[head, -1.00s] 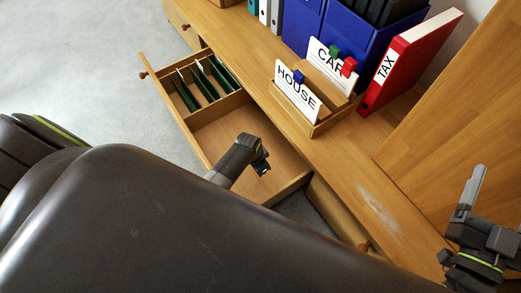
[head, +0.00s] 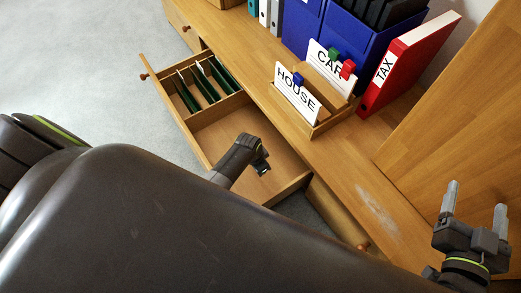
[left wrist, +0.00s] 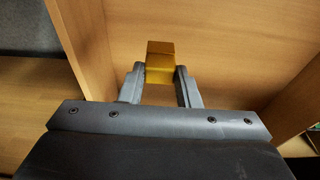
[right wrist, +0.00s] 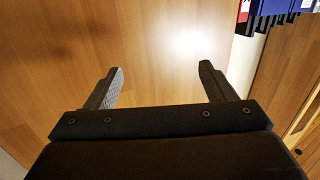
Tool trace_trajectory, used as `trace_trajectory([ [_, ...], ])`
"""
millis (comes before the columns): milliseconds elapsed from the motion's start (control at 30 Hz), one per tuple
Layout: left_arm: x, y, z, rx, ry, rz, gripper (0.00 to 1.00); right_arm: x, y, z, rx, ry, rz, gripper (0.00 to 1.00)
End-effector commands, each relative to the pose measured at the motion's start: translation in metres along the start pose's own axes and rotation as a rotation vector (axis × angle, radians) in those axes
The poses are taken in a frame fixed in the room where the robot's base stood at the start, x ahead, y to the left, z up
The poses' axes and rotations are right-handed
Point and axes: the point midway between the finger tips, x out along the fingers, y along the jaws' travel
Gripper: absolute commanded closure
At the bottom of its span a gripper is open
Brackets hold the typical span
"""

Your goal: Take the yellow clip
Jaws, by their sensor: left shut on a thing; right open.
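The yellow clip (left wrist: 160,62) is between the fingers of my left gripper (left wrist: 160,72), which is shut on it, in the left wrist view. In the head view the left gripper (head: 261,164) is low in the open drawer's empty front compartment, and I cannot make out the clip there. Whether the clip touches the drawer floor is unclear. My right gripper (head: 476,198) is open and empty at the right, in front of the wooden panel. Its spread fingers also show in the right wrist view (right wrist: 161,80).
The pulled-out drawer (head: 203,157) has green dividers (head: 205,82) in its other part. On the wooden top stand a card holder (head: 325,122) with HOUSE and CAR cards, blue boxes (head: 345,45) and a red TAX binder (head: 412,62). The top's front right is clear.

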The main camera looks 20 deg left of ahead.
Motion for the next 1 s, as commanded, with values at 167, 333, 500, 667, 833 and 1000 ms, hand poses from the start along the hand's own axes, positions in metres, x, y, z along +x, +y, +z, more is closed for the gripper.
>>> trace_trajectory([
  [167, -0.002, 0.000, -0.001, 0.000, 0.000, 0.000, 0.99, -0.002, 0.000, 0.011, 0.010, -0.062, -0.002, 0.23],
  [333, -0.003, 0.000, -0.001, 0.000, 0.000, 0.000, 0.99, -0.004, -0.001, 0.021, 0.018, -0.119, -0.005, 0.23],
  [500, -0.005, 0.000, -0.001, 0.000, 0.000, 0.000, 0.99, -0.007, -0.001, 0.032, 0.028, -0.177, -0.008, 0.23],
  [667, -0.006, 0.000, -0.001, 0.000, 0.000, 0.000, 0.99, -0.010, -0.002, 0.041, 0.036, -0.232, -0.012, 0.23],
  [833, -0.007, 0.000, -0.002, 0.000, 0.000, 0.000, 0.99, -0.015, -0.003, 0.051, 0.044, -0.289, -0.015, 0.23],
  [1000, -0.009, 0.000, -0.002, 0.000, 0.000, 0.000, 0.99, -0.019, -0.004, 0.061, 0.053, -0.348, -0.020, 0.23],
])
